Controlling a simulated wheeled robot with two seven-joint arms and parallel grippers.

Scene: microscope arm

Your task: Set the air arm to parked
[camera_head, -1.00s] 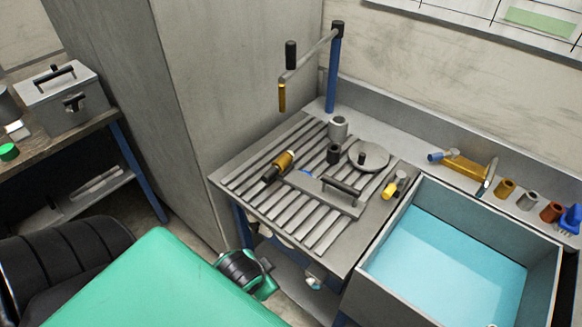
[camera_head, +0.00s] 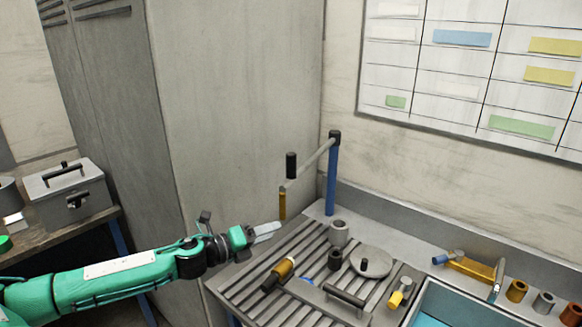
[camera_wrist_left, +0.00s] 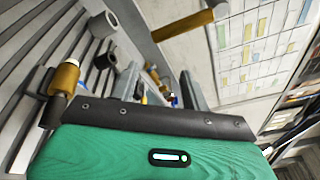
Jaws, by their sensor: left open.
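The air arm is a grey bar (camera_head: 310,165) on a blue post (camera_head: 332,178) at the back of the slatted bench. A black grip (camera_head: 291,165) stands up at its free end, and a brass nozzle (camera_head: 282,204) hangs below. My left gripper (camera_head: 275,230) is open and empty, just below and left of the nozzle in the head view. In the left wrist view, a brass cylinder, apparently the nozzle (camera_wrist_left: 183,26), lies beyond the open fingers (camera_wrist_left: 163,85), not between them. My right gripper is out of view.
The slatted bench (camera_head: 262,297) holds a brass-and-black tool (camera_head: 278,274), cups, a round lid (camera_head: 371,261) and a bar handle (camera_head: 344,295). A blue-lined basin (camera_head: 440,318) is at right. A grey cabinet (camera_head: 230,100) stands behind my left arm.

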